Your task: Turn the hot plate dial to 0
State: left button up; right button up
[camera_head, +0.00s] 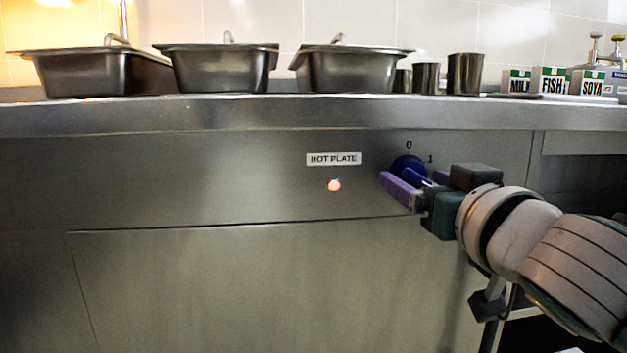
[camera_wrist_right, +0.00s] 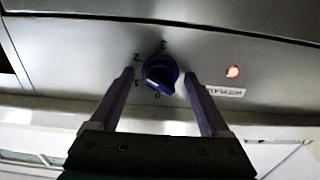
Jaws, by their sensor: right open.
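The blue hot plate dial (camera_head: 408,163) is on the steel front panel, with 0 printed above it and 1 to its upper right. In the right wrist view the dial (camera_wrist_right: 160,70) appears upside down, ringed by 0, 1, 2 and 3. My right gripper (camera_head: 412,178) is open at the dial. In the wrist view its two purple fingers (camera_wrist_right: 161,76) lie on either side of the dial, with visible gaps. It partly hides the dial in the head view. My left gripper is not in view.
A lit orange-red lamp (camera_head: 334,185) sits below the HOT PLATE label (camera_head: 333,159), left of the dial. The counter (camera_head: 250,115) juts above the panel, carrying metal pans (camera_head: 225,70), dark cups (camera_head: 465,74) and labelled boxes (camera_head: 551,80). The panel left of the lamp is clear.

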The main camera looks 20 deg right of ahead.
grip_shut()
dwell(0.7)
